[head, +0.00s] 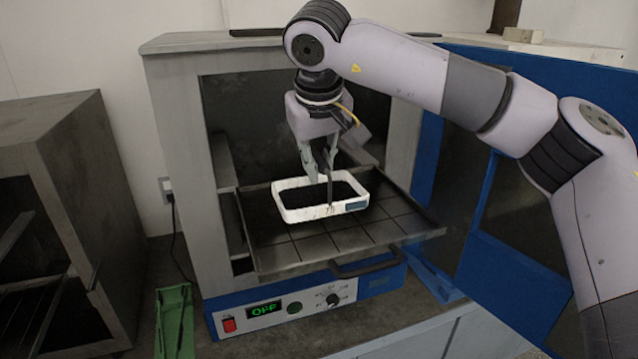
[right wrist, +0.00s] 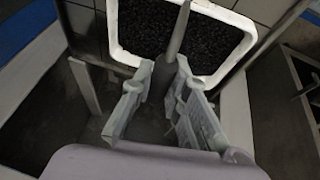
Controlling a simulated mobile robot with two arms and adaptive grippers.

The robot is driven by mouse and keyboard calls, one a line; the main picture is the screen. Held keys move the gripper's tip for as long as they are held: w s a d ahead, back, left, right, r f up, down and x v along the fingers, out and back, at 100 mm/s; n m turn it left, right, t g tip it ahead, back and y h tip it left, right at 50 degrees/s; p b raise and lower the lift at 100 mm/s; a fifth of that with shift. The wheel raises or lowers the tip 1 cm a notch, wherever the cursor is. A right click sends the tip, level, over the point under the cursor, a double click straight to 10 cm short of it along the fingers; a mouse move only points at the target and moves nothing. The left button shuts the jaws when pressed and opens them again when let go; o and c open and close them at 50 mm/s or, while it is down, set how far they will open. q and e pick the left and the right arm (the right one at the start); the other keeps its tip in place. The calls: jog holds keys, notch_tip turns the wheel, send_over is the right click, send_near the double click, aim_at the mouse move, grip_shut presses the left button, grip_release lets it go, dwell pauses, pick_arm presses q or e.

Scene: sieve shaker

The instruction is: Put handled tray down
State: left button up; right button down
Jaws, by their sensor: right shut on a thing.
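The handled tray (head: 310,213) is a white rectangular tray with dark granules in it and an upright dark handle. My right gripper (head: 322,170) points down over it and is shut on the handle. In the right wrist view the handle (right wrist: 164,72) runs between the two fingers, with the tray's white rim (right wrist: 113,42) beyond. The tray is level over the pulled-out grid shelf (head: 285,255) of the oven. I cannot tell whether it touches the shelf. My left gripper is not in view.
A dark cabinet (head: 100,200) stands at the left, with a green holder (head: 174,320) on the counter. Bare shelf lies around the tray.

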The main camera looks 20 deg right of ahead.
aim_at(318, 197)
jog(key=shift+s+a+f, duration=0.1)
jog(key=shift+s+f, duration=0.05)
jog(key=shift+f, duration=0.25)
notch_tip(318, 197, down, 3)
jog(key=shift+f+p, duration=0.2)
jog(key=shift+p, duration=0.4)
jog(key=shift+f, duration=0.25)
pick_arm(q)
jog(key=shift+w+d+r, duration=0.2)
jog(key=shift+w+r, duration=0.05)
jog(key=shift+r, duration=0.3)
pick_arm(e)
jog(key=shift+f, duration=0.1)
jog(key=c, duration=1.9)
grip_release()
jog(key=o, duration=0.3)
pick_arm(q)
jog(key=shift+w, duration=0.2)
pick_arm(e)
jog(key=shift+o, duration=0.2)
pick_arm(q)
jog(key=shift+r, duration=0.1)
